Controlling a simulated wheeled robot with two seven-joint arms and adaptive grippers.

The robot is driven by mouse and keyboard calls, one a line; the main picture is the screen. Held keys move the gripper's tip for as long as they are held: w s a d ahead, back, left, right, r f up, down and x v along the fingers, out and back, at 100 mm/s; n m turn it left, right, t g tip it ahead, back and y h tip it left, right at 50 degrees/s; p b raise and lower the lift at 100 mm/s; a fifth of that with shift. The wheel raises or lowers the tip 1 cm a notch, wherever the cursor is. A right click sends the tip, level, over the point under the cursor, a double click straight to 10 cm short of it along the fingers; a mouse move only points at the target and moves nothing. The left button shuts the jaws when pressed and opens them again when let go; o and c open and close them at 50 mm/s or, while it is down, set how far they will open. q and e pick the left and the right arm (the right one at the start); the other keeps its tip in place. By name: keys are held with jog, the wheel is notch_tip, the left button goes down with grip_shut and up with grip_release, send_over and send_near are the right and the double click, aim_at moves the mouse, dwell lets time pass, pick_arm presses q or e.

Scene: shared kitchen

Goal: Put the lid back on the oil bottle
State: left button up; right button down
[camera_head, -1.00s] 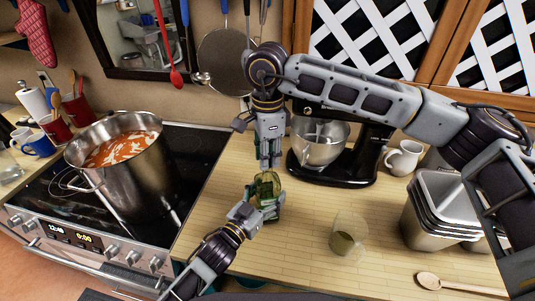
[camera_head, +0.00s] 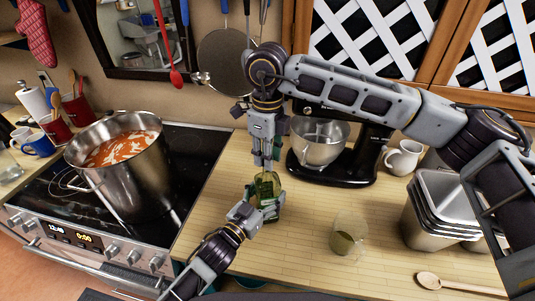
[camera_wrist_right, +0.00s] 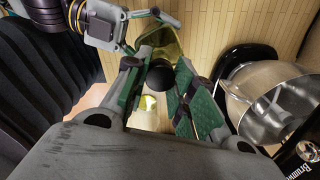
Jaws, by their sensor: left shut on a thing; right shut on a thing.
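The green glass oil bottle (camera_head: 268,187) stands upright on the wooden counter, left of centre in the head view. My left gripper (camera_head: 262,212) is shut around its lower body. My right gripper (camera_head: 266,164) points down from above, right over the bottle's top. In the right wrist view, a dark round lid (camera_wrist_right: 160,77) sits between its green-padded fingers. The olive-green bottle (camera_wrist_right: 168,45) shows just beyond. In the head view the fingers hide the lid, and I cannot tell whether it touches the bottle's neck.
A stand mixer with a steel bowl (camera_head: 320,148) stands close behind at right. A glass with some oil (camera_head: 345,238) is to the right. Stacked metal containers (camera_head: 437,205) and a wooden spoon (camera_head: 430,281) lie further right. The stove with a soup pot (camera_head: 118,180) is left.

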jog(key=shift+m, duration=1)
jog(key=c, duration=1.2)
grip_release()
jog(key=shift+r, duration=0.1)
jog(key=shift+r, duration=2.15)
jog(key=shift+a, duration=0.1)
jog(key=shift+c, duration=0.2)
